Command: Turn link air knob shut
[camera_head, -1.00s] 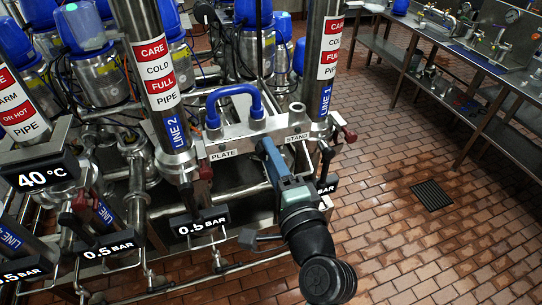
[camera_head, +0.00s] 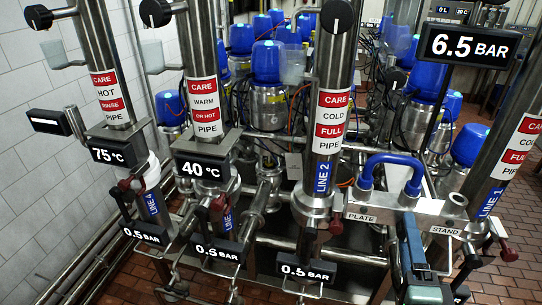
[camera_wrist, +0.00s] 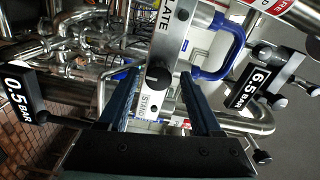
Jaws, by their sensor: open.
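No label reading "link air" is legible, so I cannot tell which knob it is. A 6.5 BAR display (camera_head: 468,45) stands at upper right in the head view. In the head view my gripper (camera_head: 409,225) is at lower right, beside the STAND plate.
A blue U-shaped handle (camera_head: 391,163) rises from the plate. Steel pipes with CARE labels stand around, including the LINE 2 pipe (camera_head: 330,105). Black round knobs (camera_head: 337,16) sit on pipe tops. A dark red handle (camera_head: 507,250) is at right. Blue-topped canisters (camera_head: 268,62) crowd behind.

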